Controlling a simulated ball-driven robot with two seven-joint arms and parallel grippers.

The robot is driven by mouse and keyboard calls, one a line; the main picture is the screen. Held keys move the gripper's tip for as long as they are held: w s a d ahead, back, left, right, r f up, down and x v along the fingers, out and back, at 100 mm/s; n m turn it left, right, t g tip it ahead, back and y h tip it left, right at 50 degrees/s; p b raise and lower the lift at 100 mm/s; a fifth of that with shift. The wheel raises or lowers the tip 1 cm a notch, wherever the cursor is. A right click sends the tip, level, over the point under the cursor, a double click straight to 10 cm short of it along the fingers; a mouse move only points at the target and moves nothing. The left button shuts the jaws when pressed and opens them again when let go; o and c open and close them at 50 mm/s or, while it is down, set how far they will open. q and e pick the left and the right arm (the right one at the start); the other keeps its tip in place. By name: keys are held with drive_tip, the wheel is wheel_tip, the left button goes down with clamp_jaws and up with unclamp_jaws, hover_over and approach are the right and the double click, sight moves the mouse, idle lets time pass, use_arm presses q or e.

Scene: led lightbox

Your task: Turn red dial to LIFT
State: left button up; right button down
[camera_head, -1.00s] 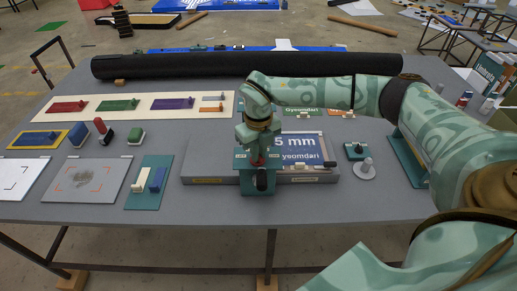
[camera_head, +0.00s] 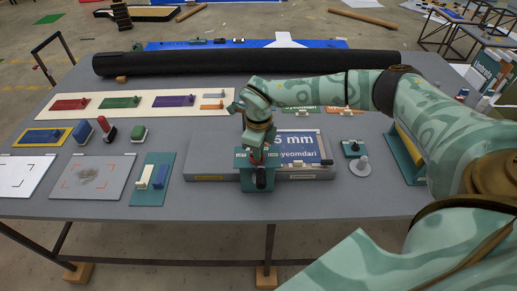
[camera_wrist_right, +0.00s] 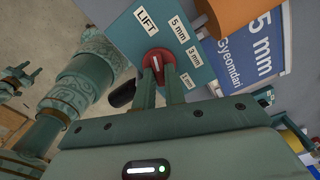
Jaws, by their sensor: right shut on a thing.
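The red dial (camera_wrist_right: 157,62) is on a teal panel (camera_wrist_right: 128,38) at the front of the grey lightbox (camera_head: 213,168). In the right wrist view, labels LIFT, 5 mm, 3 mm and 1 mm fan around it. The dial's white mark runs roughly up the picture, on the LIFT side; its exact setting is hard to tell. My right gripper (camera_wrist_right: 158,88) is shut on the dial, its fingers covering the dial's near part. In the head view, my right gripper (camera_head: 258,168) comes down onto the panel.
A blue "5 mm Gyeomdari" sheet (camera_head: 300,147) lies on the lightbox, right of my gripper. A small teal block (camera_head: 352,148) and a grey knob (camera_head: 362,166) stand further right. A black roll (camera_head: 220,62) lies across the back of the table.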

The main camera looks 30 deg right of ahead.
drive_tip(key=shift+w+r, duration=0.1)
idle(0.3)
drive_tip(key=c, duration=1.5)
unclamp_jaws()
drive_tip(key=shift+o, duration=0.2)
wheel_tip(320, 180, up, 16)
drive_tip(key=shift+r+b, duration=0.15)
drive_tip(key=shift+b, duration=0.15)
